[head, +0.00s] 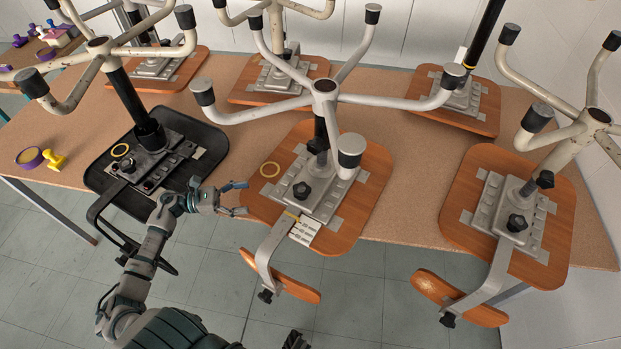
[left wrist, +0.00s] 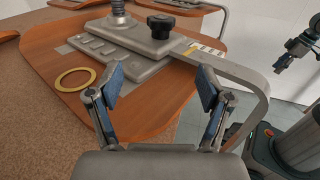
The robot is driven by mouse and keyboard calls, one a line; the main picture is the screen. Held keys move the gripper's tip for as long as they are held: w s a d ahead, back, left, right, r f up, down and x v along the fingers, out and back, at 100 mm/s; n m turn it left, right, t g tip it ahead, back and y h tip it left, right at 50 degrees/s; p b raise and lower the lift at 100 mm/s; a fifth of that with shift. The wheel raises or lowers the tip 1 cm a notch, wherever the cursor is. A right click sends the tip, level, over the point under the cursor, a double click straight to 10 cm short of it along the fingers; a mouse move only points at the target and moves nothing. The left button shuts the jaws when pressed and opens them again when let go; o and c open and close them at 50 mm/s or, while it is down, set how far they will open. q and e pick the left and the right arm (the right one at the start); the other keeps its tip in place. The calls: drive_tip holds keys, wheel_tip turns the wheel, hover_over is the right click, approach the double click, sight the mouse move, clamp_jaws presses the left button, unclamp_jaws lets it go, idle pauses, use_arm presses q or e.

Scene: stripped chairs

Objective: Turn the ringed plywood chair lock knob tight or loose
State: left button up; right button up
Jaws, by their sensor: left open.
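The ringed plywood chair seat (head: 355,205) lies upside down on the table, front middle, with a yellow ring (head: 270,169) flat on its left part. Its black lock knob (head: 301,190) sits on the grey mechanism plate near the front. In the left wrist view the knob (left wrist: 160,25) stands beyond the fingers, with the ring (left wrist: 75,79) to the left. My left gripper (head: 240,198) is open and empty at the seat's left edge, apart from the knob; its two blue-padded fingers (left wrist: 160,90) are spread. My right gripper (left wrist: 287,60) shows small at the right of the wrist view, its jaws unclear.
A black chair seat (head: 105,181) with another yellow ring (head: 120,150) lies to the left. Upturned legs (head: 324,88) rise over the ringed chair. A bent metal bracket (head: 267,250) projects past the table edge.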

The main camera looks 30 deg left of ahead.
sight(302, 191)
use_arm(q)
drive_tip(key=shift+w+d, duration=0.25)
drive_tip(key=shift+w, duration=0.05)
drive_tip(key=p+x, duration=0.1)
drive_tip(key=x, duration=1.4)
drive_tip(key=shift+w+d, duration=0.1)
drive_tip(key=shift+d, duration=0.35)
drive_tip(key=shift+w+d, duration=0.25)
drive_tip(key=shift+d, duration=0.05)
drive_tip(key=c, duration=1.2)
use_arm(e)
drive_tip(key=x, duration=0.3)
drive_tip(key=shift+w, duration=0.15)
